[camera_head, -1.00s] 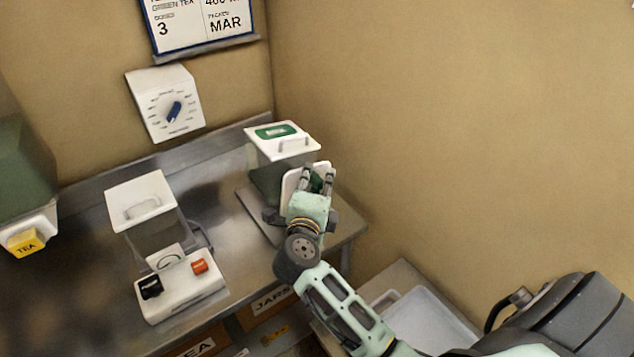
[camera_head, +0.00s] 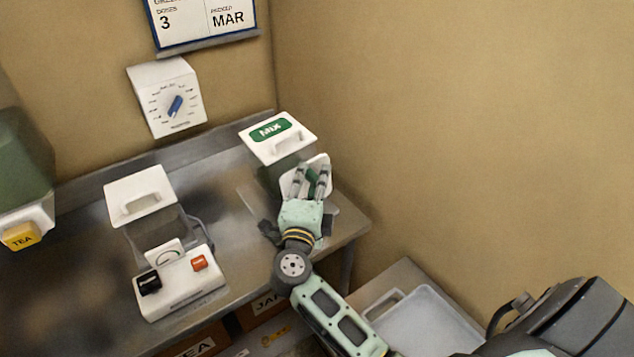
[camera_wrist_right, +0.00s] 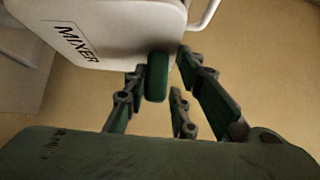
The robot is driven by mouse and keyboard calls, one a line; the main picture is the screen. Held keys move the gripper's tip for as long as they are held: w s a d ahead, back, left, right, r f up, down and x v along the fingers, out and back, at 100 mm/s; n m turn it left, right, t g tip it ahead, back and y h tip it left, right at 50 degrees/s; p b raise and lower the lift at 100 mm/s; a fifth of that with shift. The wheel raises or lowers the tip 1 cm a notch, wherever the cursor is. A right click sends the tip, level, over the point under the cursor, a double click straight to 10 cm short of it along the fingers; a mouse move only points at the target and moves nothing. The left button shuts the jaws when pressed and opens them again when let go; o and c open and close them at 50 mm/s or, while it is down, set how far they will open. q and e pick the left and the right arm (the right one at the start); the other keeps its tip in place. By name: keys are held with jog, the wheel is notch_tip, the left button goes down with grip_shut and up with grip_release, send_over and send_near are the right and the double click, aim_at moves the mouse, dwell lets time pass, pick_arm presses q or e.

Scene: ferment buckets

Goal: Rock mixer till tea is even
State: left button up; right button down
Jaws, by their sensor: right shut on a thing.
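The mixer has a white lid with a green MIX label (camera_head: 278,138) and a dark see-through tank. It stands at the back right of the metal counter and looks tilted. Its white side panel (camera_wrist_right: 85,35), marked MIXER, shows in the right wrist view with a green handle (camera_wrist_right: 157,76). My right gripper (camera_head: 313,172) is at the mixer's front right side, shut on that handle, with fingers on both sides of it. The tea inside is mostly hidden, so I cannot tell its evenness. My left gripper is out of view.
A white-lidded clear container (camera_head: 141,196) stands on a white base with black and orange buttons (camera_head: 180,285). A dial (camera_head: 172,104) hangs on the wall. A pale tray (camera_head: 425,320) lies lower right.

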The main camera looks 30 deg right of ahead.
jog(key=shift+s+a+f+n+t+h+b, duration=0.1)
jog(key=shift+a+f+n+t+h+b, duration=0.15)
jog(key=shift+a+f+n+t+b, duration=0.35)
jog(key=shift+s+a+f+n+t+h+b, duration=0.1)
jog(key=shift+a+f+n+t+h+b, duration=0.15)
jog(key=shift+n+t+b, duration=0.65)
jog(key=c, duration=1.7)
grip_release()
jog(key=shift+d, duration=0.1)
jog(key=shift+o, duration=0.6)
jog(key=shift+d+r, duration=0.1)
jog(key=shift+w+r, duration=0.1)
jog(key=shift+r, duration=0.1)
